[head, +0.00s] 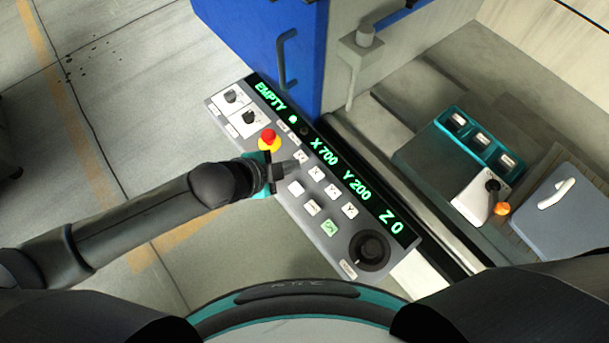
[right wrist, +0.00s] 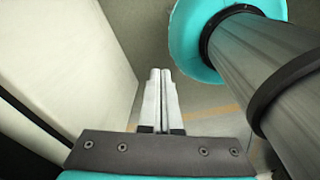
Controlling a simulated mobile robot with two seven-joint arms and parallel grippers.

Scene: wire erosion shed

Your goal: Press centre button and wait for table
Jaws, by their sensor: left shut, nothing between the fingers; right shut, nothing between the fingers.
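The control panel (head: 237,123) lies tilted across the middle of the head view. Its display (head: 327,154) reads EMPTY, X 700, Y 200, Z 0 in green. Several white buttons (head: 316,173) and one green button (head: 329,228) sit below it; I cannot tell which is the centre one. My left gripper (head: 294,164) is shut and empty over the upper-left part of the button field, hiding some of the panel. Whether its tips touch a button is unclear. My right gripper (right wrist: 160,82) is shut and empty in the right wrist view, with floor behind it.
A red emergency stop (head: 268,137) sits right beside the left gripper. A black dial (head: 370,250) is at the panel's lower end. A blue cabinet door (head: 270,45) stands behind. To the right are a teal tray (head: 485,140) and a grey lidded box (head: 565,215).

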